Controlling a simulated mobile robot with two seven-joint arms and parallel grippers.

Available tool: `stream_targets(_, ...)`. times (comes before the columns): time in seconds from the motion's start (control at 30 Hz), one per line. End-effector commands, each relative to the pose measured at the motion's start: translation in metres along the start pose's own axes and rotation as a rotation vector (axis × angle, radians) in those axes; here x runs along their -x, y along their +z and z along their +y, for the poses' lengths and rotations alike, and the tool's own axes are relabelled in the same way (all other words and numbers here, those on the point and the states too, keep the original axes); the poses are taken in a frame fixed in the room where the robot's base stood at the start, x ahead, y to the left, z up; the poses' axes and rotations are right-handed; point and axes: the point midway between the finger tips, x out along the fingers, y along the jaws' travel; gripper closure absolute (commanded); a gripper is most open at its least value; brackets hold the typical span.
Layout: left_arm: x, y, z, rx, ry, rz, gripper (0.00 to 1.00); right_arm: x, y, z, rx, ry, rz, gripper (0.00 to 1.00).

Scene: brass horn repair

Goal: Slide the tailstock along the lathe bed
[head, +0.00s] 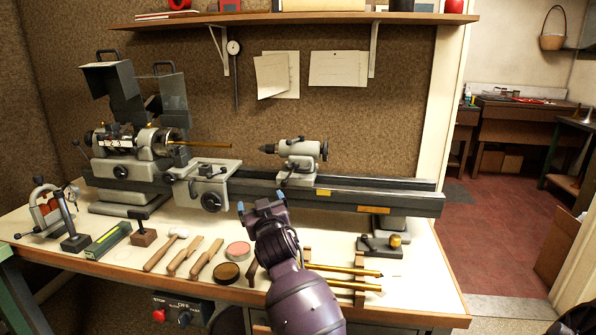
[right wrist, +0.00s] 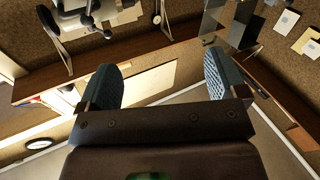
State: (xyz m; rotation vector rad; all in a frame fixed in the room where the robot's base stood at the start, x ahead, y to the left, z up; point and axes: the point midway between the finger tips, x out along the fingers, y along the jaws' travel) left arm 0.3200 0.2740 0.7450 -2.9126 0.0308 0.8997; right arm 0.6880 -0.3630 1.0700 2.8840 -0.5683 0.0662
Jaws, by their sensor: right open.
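The grey tailstock (head: 300,150) sits on the dark lathe bed (head: 365,193), right of the middle of the bed. Its pointed centre faces left toward the headstock (head: 120,145), and its handwheel (head: 324,151) is on the right end. The carriage (head: 208,180) stands on the bed to the left, apart from the tailstock. My right gripper (head: 261,206) is in front of the bed, lower and left of the tailstock in the head view, and looks apart from it. Its blue pads are spread and empty, as in the right wrist view (right wrist: 160,90). My left gripper is not in view.
Hand tools and two round tins (head: 228,272) lie on the bench (head: 120,262) before the lathe. Brass rods (head: 345,270) lie on a wooden rack beside my right arm. A shelf (head: 300,18) runs above. The bed is clear on both sides of the tailstock.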

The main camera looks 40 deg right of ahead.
Motion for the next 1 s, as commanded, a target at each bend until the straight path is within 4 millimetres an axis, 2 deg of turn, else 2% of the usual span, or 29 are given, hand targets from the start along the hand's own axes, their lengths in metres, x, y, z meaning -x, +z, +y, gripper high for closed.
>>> stream_targets(0.03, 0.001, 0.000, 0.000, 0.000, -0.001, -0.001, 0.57, -0.014, -0.016, 0.008, -0.015, 0.044, 0.004, 0.09)
stream_targets(0.1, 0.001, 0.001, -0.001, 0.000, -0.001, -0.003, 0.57, -0.029, -0.028, 0.021, -0.034, 0.112, -0.006, 0.09)
stream_targets(0.17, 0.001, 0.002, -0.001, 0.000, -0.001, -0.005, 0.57, -0.040, -0.033, 0.033, -0.052, 0.176, -0.025, 0.09)
stream_targets(0.3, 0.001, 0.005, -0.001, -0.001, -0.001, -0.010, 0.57, -0.051, -0.020, 0.060, -0.076, 0.305, -0.084, 0.09)
stream_targets(0.43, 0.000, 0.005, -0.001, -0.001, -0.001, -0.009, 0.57, -0.052, -0.001, 0.077, -0.094, 0.402, -0.126, 0.09)
stream_targets(0.6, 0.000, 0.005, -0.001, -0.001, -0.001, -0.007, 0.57, -0.049, 0.005, 0.084, -0.148, 0.455, -0.129, 0.09)
stream_targets(1.0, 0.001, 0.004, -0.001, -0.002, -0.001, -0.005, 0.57, -0.049, 0.005, 0.082, -0.167, 0.457, -0.125, 0.09)
